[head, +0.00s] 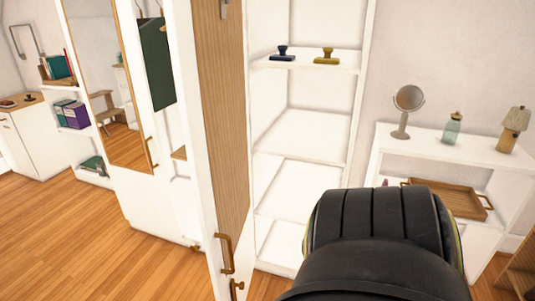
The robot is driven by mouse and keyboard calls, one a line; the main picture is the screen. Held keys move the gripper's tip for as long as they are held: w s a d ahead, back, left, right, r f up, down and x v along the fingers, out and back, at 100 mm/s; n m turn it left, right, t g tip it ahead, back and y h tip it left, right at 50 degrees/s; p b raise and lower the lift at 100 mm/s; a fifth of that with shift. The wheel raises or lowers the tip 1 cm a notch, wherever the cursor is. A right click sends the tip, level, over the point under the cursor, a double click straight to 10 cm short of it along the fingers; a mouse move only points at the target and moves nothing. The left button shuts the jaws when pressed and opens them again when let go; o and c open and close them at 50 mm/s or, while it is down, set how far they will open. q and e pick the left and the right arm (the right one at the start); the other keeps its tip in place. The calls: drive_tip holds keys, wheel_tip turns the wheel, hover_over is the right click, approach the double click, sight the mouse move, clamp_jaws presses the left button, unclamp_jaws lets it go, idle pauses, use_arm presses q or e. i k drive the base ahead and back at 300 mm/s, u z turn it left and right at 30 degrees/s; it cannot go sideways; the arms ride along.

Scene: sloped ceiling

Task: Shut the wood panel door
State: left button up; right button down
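The wood panel door (222,105) stands open in the middle of the head view, seen at a steep angle. It has a white frame around a brown wood panel, with a brass handle (225,253) low on it. To its right is the open white cabinet (300,135) with bare-looking shelves. Neither of my grippers shows. A dark, rounded part of my own arm fills the bottom right of the view and hides the lower right of the cabinet.
A mirrored door (108,75) stands to the left. Two stamps, one blue (282,54) and one yellow (326,56), sit on an upper cabinet shelf. A white side shelf (440,148) with a round mirror (406,108) is at right. Wood floor (60,235) is clear at left.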

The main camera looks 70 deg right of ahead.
sight(206, 39)
drive_tip(key=z, duration=2.05)
drive_tip(key=i, duration=0.95)
drive_tip(key=u, duration=0.1)
